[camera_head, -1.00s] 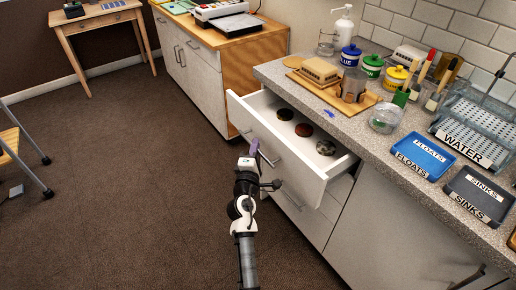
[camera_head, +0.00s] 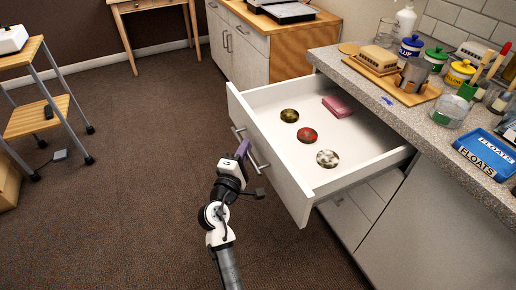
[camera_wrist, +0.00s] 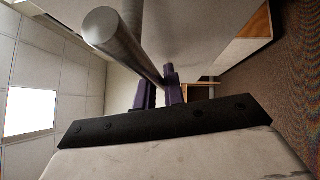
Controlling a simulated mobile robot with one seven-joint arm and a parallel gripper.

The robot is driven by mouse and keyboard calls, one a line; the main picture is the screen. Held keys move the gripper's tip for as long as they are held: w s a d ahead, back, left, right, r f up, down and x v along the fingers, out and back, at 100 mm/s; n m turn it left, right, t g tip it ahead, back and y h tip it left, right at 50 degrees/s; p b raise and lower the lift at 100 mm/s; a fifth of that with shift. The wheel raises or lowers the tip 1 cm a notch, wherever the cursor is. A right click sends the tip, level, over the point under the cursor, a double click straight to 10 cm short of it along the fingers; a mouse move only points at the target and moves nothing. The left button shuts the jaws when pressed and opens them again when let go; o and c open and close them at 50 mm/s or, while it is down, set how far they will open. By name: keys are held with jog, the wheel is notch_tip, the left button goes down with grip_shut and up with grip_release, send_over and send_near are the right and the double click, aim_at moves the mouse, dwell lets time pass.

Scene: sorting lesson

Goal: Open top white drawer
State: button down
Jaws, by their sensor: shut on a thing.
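The top white drawer (camera_head: 273,158) stands pulled far out of the counter in the head view. Inside it lie a yellow-green round thing (camera_head: 289,115), a red one (camera_head: 307,135), a pale speckled one (camera_head: 327,158) and a pink block (camera_head: 338,106). My gripper (camera_head: 243,150), with purple fingers, is at the drawer's front, on its metal bar handle (camera_head: 256,160). In the wrist view the handle (camera_wrist: 140,45) runs between the purple fingers (camera_wrist: 160,88), which are shut on it. The exact contact is partly hidden.
The counter above holds a wooden board (camera_head: 392,82), several lidded jars and a blue tray labelled FLOATS (camera_head: 487,150). A wooden step stool (camera_head: 40,110) stands at the left. The brown floor between stool and drawer is clear.

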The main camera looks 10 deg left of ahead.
jog(key=shift+s+a+r, duration=0.1)
jog(key=shift+s+a, duration=0.2)
jog(key=shift+a, duration=0.2)
jog(key=c, duration=1.5)
grip_release()
jog(key=shift+s, duration=0.15)
